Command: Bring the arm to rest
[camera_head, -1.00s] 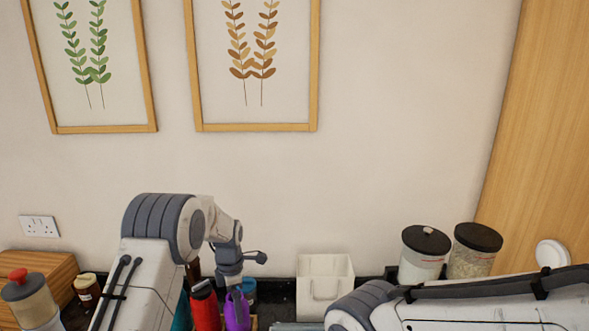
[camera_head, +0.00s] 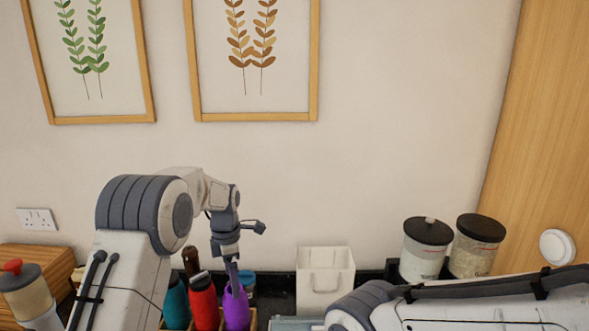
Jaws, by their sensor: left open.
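My left arm comes in from the bottom left, bends at a raised elbow, and its wrist hangs down in front of the wall. My left gripper (camera_head: 232,272) points down just above or behind a purple bottle (camera_head: 236,308). The fingertips are small and partly hidden there, and I cannot tell whether they touch the bottle. I see nothing held in it. My right arm lies across the bottom right corner. Its gripper is out of view.
A red bottle (camera_head: 204,305), a teal bottle (camera_head: 176,305) and a dark bottle neck (camera_head: 191,261) crowd beside the purple bottle in a wooden holder. A white bag-like container (camera_head: 325,280) stands right of them. Two lidded jars (camera_head: 426,250) (camera_head: 475,246) stand further right. A wooden box (camera_head: 45,262) and a red-knobbed jar (camera_head: 25,292) are left.

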